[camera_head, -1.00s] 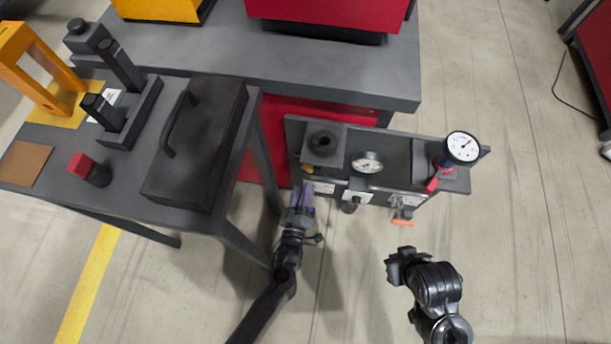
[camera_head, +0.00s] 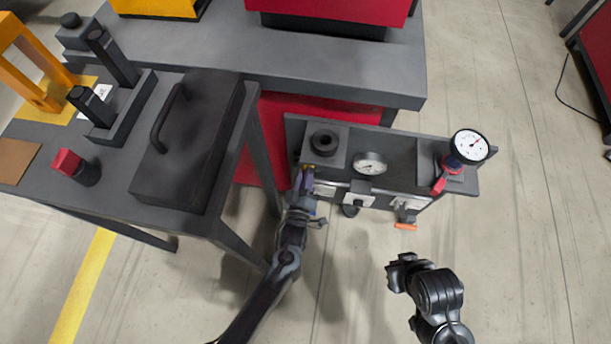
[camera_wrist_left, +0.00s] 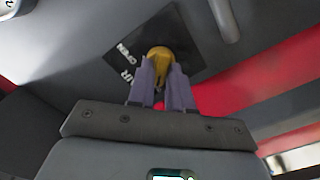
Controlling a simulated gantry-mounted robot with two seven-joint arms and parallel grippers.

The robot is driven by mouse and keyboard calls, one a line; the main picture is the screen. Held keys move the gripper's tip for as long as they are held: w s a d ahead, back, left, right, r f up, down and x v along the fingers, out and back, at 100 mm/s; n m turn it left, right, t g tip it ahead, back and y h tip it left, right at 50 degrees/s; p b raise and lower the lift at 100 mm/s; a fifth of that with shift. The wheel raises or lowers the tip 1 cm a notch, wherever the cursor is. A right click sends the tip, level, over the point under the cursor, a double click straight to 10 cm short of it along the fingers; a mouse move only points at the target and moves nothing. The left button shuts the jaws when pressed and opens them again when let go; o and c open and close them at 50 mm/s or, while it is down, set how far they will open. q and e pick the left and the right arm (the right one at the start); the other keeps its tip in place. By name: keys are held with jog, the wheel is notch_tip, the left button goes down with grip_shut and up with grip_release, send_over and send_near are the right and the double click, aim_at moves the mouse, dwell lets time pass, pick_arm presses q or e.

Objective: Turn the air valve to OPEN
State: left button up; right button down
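The air valve's yellow handle (camera_wrist_left: 159,56) shows in the left wrist view, on a dark plate (camera_wrist_left: 185,35) with white lettering, of which "OPEN" is legible. A bit of the handle (camera_head: 309,167) also shows in the head view, at the left front of the grey panel unit (camera_head: 403,150). My left gripper (camera_head: 305,178) is at the handle, its two purple fingers (camera_wrist_left: 162,82) on either side of it. Whether they press on it I cannot tell. The fingers partly hide the handle. My right gripper (camera_head: 397,272) hangs in front of the panel, apart from it; its finger gap is unclear.
The panel carries a round gauge (camera_head: 370,163), a larger dial (camera_head: 469,146) with a red lever (camera_head: 438,186), and an orange handle (camera_head: 405,227). A workbench (camera_head: 110,208) with a black lidded box (camera_head: 190,150) stands left of my left arm.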

pick_arm(q)
grip_shut()
jog(key=shift+m+p, duration=0.3)
jog(key=shift+d+m+p, duration=0.1)
jog(key=shift+m+p, duration=2.35)
jog(key=shift+m, duration=6.15)
